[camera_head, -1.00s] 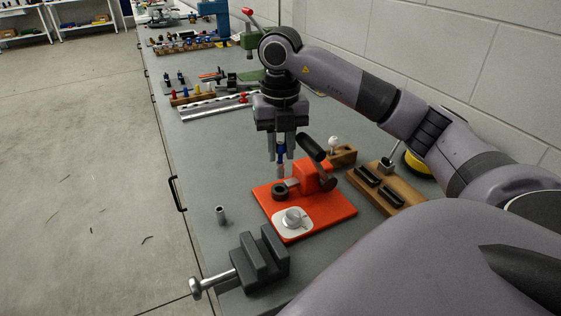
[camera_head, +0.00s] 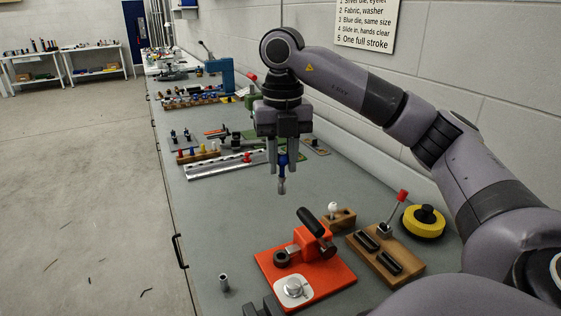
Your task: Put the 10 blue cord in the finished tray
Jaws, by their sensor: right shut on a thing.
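My right gripper (camera_head: 283,166) is shut on a small upright tool with a blue band (camera_head: 283,159) and a silver lower end (camera_head: 281,186). It holds it tip down, clear above the bench, beyond the red fixture. This is the only blue piece in my grip; I cannot tell from the picture whether it is marked 10. No tray is clearly identifiable as the finished tray.
The red fixture (camera_head: 330,277) with a black handle stands near the front. A wooden block (camera_head: 403,279) with black slots and a yellow round thing (camera_head: 423,226) are to its right. Racks of small coloured pieces (camera_head: 197,155) line the bench further back. The bench middle (camera_head: 232,217) is clear.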

